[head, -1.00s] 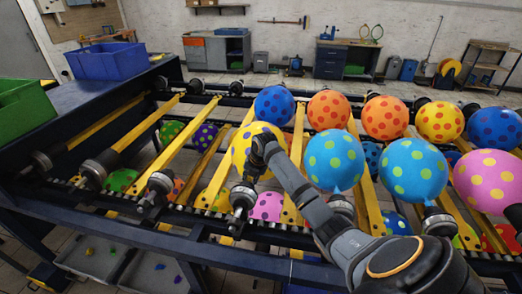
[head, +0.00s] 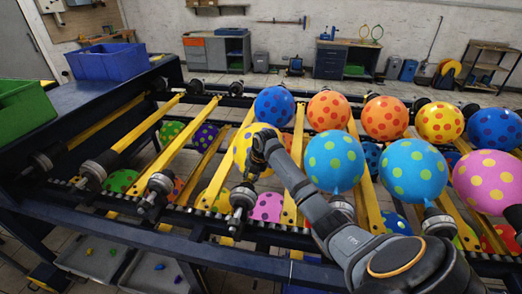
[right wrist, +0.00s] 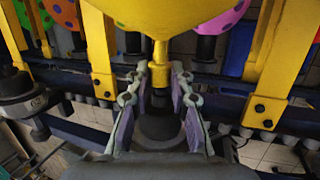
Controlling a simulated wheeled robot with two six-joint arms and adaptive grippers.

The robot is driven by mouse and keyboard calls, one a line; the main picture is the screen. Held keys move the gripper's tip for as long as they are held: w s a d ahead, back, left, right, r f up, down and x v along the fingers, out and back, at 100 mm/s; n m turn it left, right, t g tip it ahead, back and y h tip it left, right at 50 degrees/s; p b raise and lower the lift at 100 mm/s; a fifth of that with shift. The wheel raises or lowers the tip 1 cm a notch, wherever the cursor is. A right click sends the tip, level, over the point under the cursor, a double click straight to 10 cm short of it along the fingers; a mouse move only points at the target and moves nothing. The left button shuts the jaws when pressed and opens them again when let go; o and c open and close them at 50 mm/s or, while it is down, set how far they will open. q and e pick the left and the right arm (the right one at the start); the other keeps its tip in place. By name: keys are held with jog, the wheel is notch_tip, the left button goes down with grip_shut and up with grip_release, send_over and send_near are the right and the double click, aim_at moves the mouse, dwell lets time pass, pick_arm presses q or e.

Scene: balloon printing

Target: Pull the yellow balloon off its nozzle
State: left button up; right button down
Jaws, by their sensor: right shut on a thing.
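The yellow balloon with orange dots (head: 241,152) is in the middle of the head view, partly hidden behind my right gripper (head: 258,158). In the right wrist view the yellow balloon (right wrist: 160,14) fills the top, and its narrow neck points down between the fingertips of my right gripper (right wrist: 159,84). The fingers are shut on the neck. A dark nozzle (head: 243,196) stands just below the balloon in the head view; I cannot tell whether the neck is still around it. My left gripper is out of view.
Close by on the right are a blue balloon with green dots (head: 334,160) and an orange balloon (head: 328,110). A dark blue balloon (head: 274,105) is behind. Yellow rails (head: 187,143) slope across the dark rack. Blue (head: 106,60) and green (head: 27,107) crates stand at the left.

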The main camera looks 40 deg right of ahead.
notch_tip(320, 180, up, 17)
jog(key=p, duration=1.5)
jog(key=shift+f, duration=0.2)
